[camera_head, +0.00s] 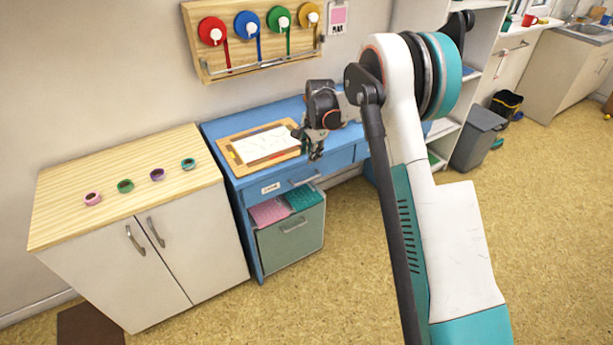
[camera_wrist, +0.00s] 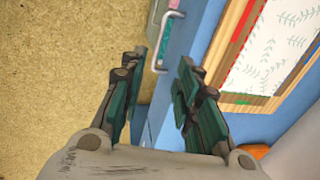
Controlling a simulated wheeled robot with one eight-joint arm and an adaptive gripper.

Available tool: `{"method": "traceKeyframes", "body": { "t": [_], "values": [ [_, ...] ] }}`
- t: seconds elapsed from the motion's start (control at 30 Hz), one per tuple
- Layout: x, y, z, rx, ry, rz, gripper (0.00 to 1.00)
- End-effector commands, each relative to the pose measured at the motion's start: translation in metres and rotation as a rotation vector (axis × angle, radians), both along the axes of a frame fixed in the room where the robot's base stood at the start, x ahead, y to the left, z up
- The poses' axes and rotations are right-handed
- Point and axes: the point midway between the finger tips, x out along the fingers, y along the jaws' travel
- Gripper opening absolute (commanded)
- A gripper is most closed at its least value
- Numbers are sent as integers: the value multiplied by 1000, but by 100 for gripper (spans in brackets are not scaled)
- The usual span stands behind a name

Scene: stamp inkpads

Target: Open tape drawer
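The blue desk (camera_head: 359,148) has a top drawer with a small white label (camera_head: 270,188), whose lettering is too small to read surely, and a metal bar handle (camera_head: 304,180). The drawer front looks flush with the desk. My gripper (camera_head: 315,157) is above and in front of the desk's front edge, near this handle. In the wrist view my gripper (camera_wrist: 158,75) is open and empty, its teal fingers apart. A bar handle (camera_wrist: 157,45) on the blue front shows beyond and between the fingertips, with no contact visible.
A tray with a drawing (camera_head: 264,145) lies on the desk. Below, a grey-green drawer (camera_head: 291,239) holds pink and teal items. Several tape rolls (camera_head: 125,186) sit on the wooden-topped cabinet (camera_head: 80,160). A tape rack (camera_head: 255,62) hangs above. Open floor lies in front.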

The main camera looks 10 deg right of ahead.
Motion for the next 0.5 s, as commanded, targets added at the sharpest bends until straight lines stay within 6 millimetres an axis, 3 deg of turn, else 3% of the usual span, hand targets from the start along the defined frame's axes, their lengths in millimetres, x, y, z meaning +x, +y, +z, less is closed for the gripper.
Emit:
{"method": "traceKeyframes", "body": {
  "t": [0.17,0.5],
  "values": [
    [3,1,-18,2,3,-7,30],
    [14,5,-81,2,2,-6,30]
  ]
}}
